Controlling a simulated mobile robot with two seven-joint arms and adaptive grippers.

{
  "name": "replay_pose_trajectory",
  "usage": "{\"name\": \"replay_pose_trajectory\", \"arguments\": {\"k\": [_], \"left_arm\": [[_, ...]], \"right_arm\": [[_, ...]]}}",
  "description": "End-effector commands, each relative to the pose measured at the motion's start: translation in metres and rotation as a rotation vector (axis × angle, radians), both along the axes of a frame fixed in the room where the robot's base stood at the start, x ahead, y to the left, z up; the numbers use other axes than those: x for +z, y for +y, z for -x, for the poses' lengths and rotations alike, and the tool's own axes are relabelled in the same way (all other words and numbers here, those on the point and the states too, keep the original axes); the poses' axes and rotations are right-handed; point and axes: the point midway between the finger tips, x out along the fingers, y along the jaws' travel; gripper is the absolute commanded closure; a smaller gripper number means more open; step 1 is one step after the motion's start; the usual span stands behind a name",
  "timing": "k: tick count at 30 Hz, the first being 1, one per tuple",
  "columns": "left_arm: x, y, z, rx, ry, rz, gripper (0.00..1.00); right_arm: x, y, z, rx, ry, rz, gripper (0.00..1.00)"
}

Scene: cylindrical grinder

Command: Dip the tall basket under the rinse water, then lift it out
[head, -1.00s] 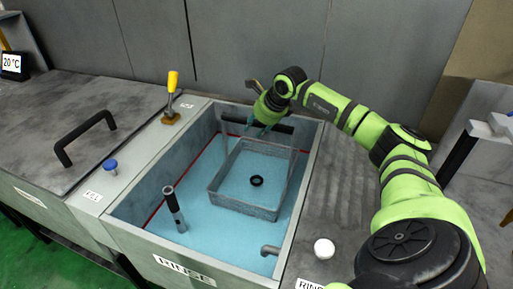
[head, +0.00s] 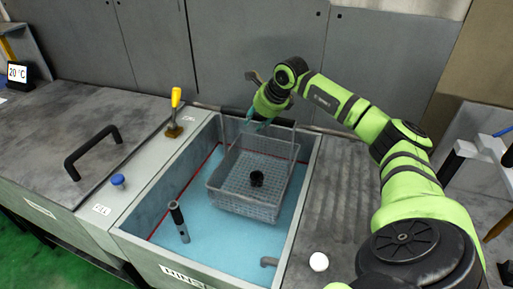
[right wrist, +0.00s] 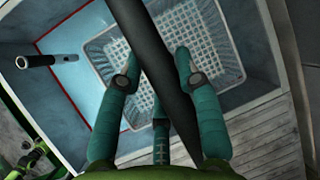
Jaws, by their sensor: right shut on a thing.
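The tall basket (head: 240,207) is a grey mesh box in the rinse tank (head: 146,246), hanging from a dark handle bar (right wrist: 150,50) on tall side posts. Its mesh floor shows clear, and its lower edge appears at or just above the blue rinse water (head: 205,238); any small gap is hard to judge. A black ring-shaped part (head: 257,178) sits inside. My right gripper (head: 262,124) is above the back of the basket, shut on the handle bar; its teal fingers (right wrist: 155,85) straddle the bar in the right wrist view. My left gripper is not in view.
A dark tube (head: 179,222) stands in the tank's front left. A pipe spout (head: 269,262) juts in at the front right. A yellow-handled lever (head: 175,112) and blue knob (head: 118,180) are left of the tank. A white ball (head: 319,262) lies on the right-hand top.

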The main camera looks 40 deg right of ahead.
Motion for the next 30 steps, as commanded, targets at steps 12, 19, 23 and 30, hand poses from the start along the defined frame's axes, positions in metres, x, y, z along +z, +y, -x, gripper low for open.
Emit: {"name": "replay_pose_trajectory", "arguments": {"k": [12,19,23,30], "left_arm": [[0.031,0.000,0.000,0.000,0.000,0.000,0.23],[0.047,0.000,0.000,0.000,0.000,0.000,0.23],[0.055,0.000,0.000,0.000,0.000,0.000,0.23],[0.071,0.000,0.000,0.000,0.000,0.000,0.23]], "right_arm": [[0.045,-0.001,-0.001,-0.001,-0.010,0.001,1.00],[0.064,-0.001,-0.001,0.000,-0.009,0.000,1.00],[0.075,-0.001,-0.001,-0.001,-0.010,0.001,1.00],[0.097,-0.001,-0.001,-0.001,-0.010,0.001,1.00]]}}
